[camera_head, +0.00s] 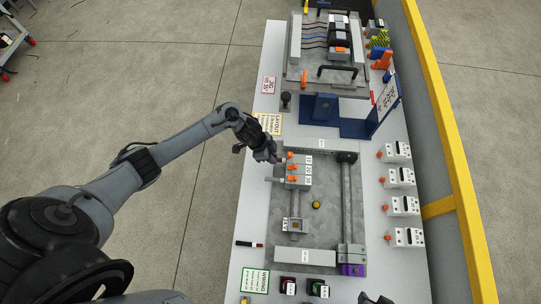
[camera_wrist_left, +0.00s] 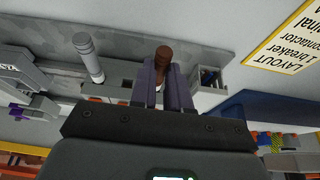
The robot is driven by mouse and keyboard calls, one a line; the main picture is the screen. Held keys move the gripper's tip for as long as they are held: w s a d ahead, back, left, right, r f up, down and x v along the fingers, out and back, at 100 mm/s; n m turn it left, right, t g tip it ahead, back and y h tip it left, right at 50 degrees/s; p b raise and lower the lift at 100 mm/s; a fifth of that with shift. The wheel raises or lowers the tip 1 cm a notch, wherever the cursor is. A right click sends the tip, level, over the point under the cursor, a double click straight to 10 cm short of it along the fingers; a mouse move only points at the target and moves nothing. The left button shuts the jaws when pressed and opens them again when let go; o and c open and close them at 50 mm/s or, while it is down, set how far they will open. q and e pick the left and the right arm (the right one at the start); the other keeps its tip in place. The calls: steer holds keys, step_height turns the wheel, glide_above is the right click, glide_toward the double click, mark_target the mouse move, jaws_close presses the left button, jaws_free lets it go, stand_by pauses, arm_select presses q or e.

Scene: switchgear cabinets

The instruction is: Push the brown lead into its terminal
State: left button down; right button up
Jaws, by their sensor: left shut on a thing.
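The brown lead (camera_wrist_left: 163,54) shows as a brown rounded end between the fingers in the left wrist view. My left gripper (camera_wrist_left: 164,84) is shut on it with two purple-grey fingers. In the head view my left gripper (camera_head: 276,158) is at the left side of a row of white terminal blocks (camera_head: 304,170) with orange levers, close to the upper ones. The lead is too small to make out in the head view, and I cannot tell whether it touches a terminal.
The blocks stand on a grey mounting plate (camera_head: 325,205) with a grey rail (camera_head: 353,205) at its right. A blue stand (camera_head: 325,107) is above it. White breakers (camera_head: 402,177) line the right side. A grey post (camera_wrist_left: 88,55) stands left of the fingers in the wrist view.

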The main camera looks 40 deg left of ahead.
arm_select(q)
steer(key=c, duration=1)
jaws_free()
steer(key=v, duration=1.1)
steer(key=shift+p, duration=0.35)
